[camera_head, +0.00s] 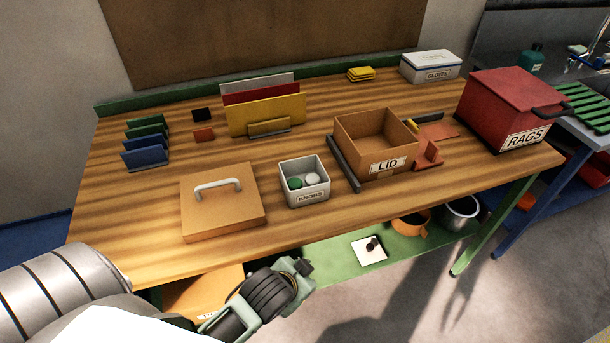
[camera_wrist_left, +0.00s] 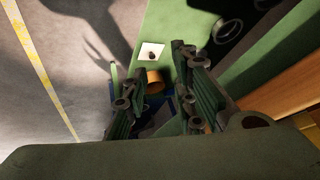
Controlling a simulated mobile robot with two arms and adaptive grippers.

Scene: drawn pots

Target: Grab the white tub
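The white tub (camera_head: 291,198) is a small open box labelled KNOBS. It stands upright near the front middle of the wooden table, with a green and a white round knob inside. My left gripper (camera_head: 303,277) is below and in front of the table's front edge, apart from the tub. In the left wrist view my left gripper (camera_wrist_left: 150,68) has its fingers spread with nothing held between them. The tub cannot be made out in the left wrist view. My right gripper is in neither view.
A wooden lid (camera_head: 222,216) with a pale handle lies left of the tub. A cardboard LID box (camera_head: 371,162) and dark bar stand to its right. The red RAGS box (camera_head: 499,115) is farther right. The green lower shelf (camera_head: 322,262) holds pots and a white square.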

